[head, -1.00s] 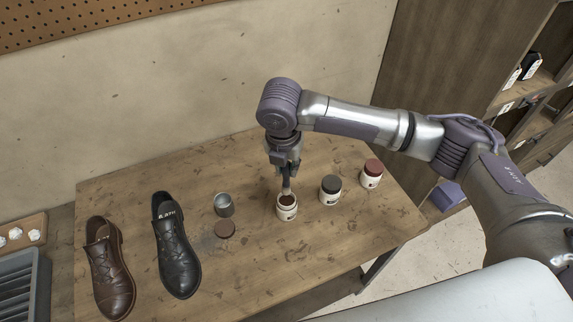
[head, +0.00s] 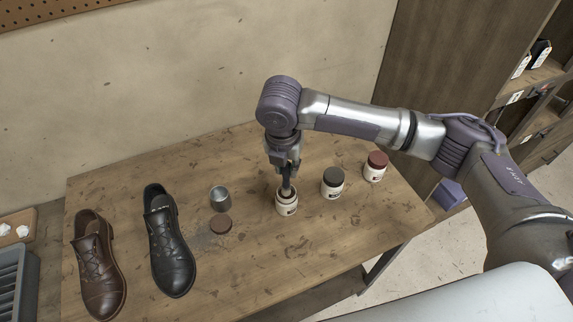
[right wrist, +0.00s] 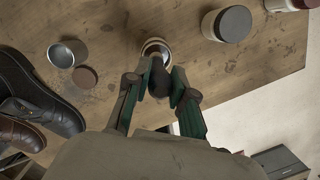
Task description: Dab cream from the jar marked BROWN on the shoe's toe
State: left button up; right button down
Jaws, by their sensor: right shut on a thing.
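My right gripper (head: 286,170) is shut on a dark dauber or brush (head: 287,187), pointing down over the open cream jar (head: 287,208). The tool's lower end is at or in the jar's mouth; its tip is hidden. In the right wrist view the gripper (right wrist: 159,82) holds the dark tool (right wrist: 158,76) against the jar's rim (right wrist: 154,43). The jar is white, and its label is too small to read. A brown shoe (head: 101,275) and a black shoe (head: 171,255) stand at the table's left, toes toward me. My left gripper is out of view.
A brown lid (head: 220,224) and a grey metal cup (head: 220,199) are left of the open jar. A dark-lidded jar (head: 332,187) and a red-lidded jar (head: 375,169) stand closed to its right. The front of the wooden table (head: 270,265) is clear.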

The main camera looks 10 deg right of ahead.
jog(key=shift+f, duration=0.5)
dwell(0.6)
jog(key=shift+s+f+p, duration=0.1)
jog(key=shift+p, duration=0.3)
dwell(2.0)
notch_tip(320, 180, up, 7)
jog(key=p, duration=0.8)
dwell(0.9)
